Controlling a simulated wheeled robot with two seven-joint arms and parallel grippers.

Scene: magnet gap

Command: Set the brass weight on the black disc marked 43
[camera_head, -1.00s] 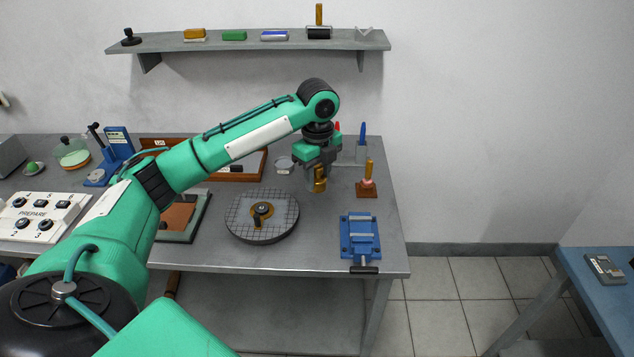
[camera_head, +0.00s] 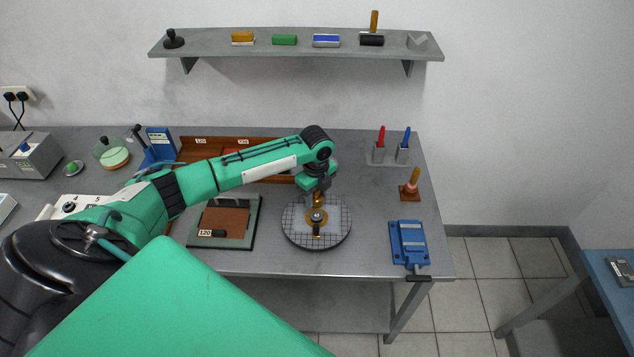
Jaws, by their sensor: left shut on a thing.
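My left gripper (camera_head: 318,187) comes in from the left and points down. It is shut on the brass weight (camera_head: 318,201), which hangs under it, partly hidden by the fingers. The weight is over the back half of a round gridded plate (camera_head: 297,236) with a dark rim and a brass ring (camera_head: 309,220) at its centre. I cannot tell whether the weight touches anything below. I cannot read a 43 on any disc, so I cannot pick out the marked one. My right gripper is out of view.
A brown pad (camera_head: 226,220) labelled 120 lies left of the plate, and a wooden tray (camera_head: 196,152) stands behind, partly covered by my arm. A blue vise (camera_head: 408,243), a wooden-handled stamp (camera_head: 411,188) and red and blue tools (camera_head: 381,142) stand to the right.

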